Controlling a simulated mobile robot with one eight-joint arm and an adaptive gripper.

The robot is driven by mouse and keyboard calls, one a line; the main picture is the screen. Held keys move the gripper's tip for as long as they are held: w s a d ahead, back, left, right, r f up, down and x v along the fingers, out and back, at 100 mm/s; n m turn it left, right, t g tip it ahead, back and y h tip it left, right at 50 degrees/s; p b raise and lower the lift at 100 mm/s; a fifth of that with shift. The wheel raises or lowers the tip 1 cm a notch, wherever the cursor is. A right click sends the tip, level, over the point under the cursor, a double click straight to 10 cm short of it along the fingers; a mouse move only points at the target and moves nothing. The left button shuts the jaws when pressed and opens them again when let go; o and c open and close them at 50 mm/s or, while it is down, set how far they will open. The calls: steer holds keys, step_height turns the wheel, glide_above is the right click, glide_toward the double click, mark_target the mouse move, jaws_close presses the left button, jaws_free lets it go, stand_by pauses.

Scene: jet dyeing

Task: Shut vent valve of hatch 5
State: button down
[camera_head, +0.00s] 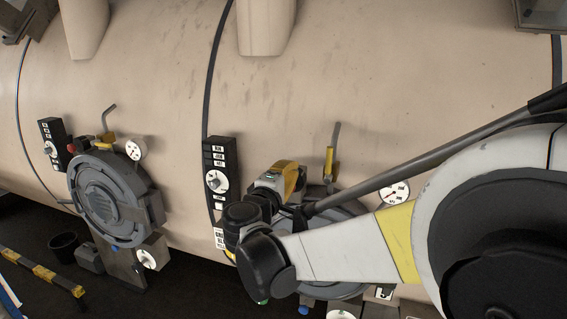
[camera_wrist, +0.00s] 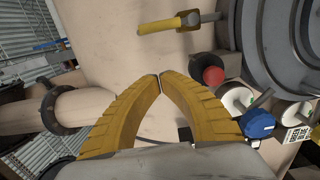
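A valve with a yellow handle (camera_head: 330,160) stands upright above the right hatch (camera_head: 350,207) in the head view, beside a thin grey pipe. In the wrist view the yellow handle (camera_wrist: 160,26) lies sideways near the top, beyond my fingertips and apart from them. My gripper (camera_head: 291,176) is left of this valve in the head view. Its yellow fingers (camera_wrist: 160,78) meet at the tips in the wrist view, with nothing seen between them. My arm hides much of the right hatch. I cannot read any hatch number.
A red knob (camera_wrist: 213,75), a blue knob (camera_wrist: 258,123) and the grey hatch (camera_wrist: 268,50) are right of my fingers in the wrist view. A dark control panel (camera_head: 220,172) is left of my gripper. Another hatch (camera_head: 105,200) with its own yellow-handled valve (camera_head: 105,138) is farther left.

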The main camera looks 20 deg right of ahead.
mark_target(329, 160)
steer(key=w+d+p, duration=0.2)
steer(key=w+d, duration=0.3)
steer(key=d, duration=0.4)
steer(key=shift+w+d, duration=0.2)
steer(key=shift+d, duration=0.05)
steer(key=shift+w, duration=0.1)
